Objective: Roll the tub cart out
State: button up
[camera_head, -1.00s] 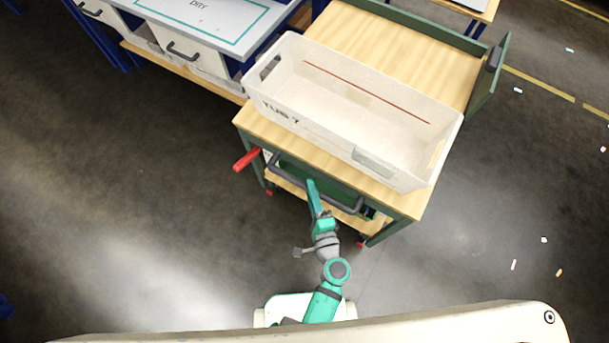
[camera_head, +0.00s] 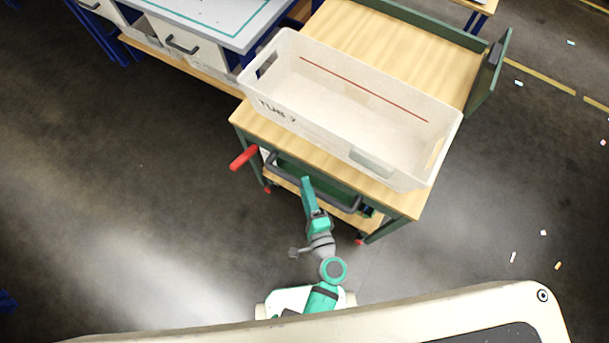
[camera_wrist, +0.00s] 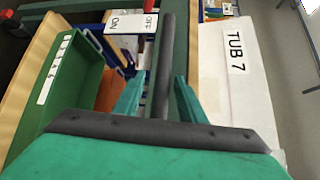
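The tub cart (camera_head: 240,118) has a wooden top, a green frame and a dark grey push handle (camera_head: 345,207) on its near side. A cream tub (camera_head: 290,112) marked TUB 7 sits on its top; its label side also shows in the wrist view (camera_wrist: 235,85). My gripper (camera_head: 305,182) is at the handle. A red lever (camera_head: 243,158) sticks out at the cart's left. An ON/OFF plate (camera_wrist: 131,23) shows in the wrist view.
A bench (camera_head: 215,28) with drawers stands just left of and behind the cart. A green bin (camera_wrist: 65,85) sits under the cart top. The floor at the left (camera_head: 110,200) and right is open, with small paper scraps at the right.

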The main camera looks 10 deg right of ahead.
jog(key=s+d+r, duration=0.1)
jog(key=s, duration=0.9)
jog(key=shift+s+d+r, duration=0.3)
jog(key=shift+s, duration=0.05)
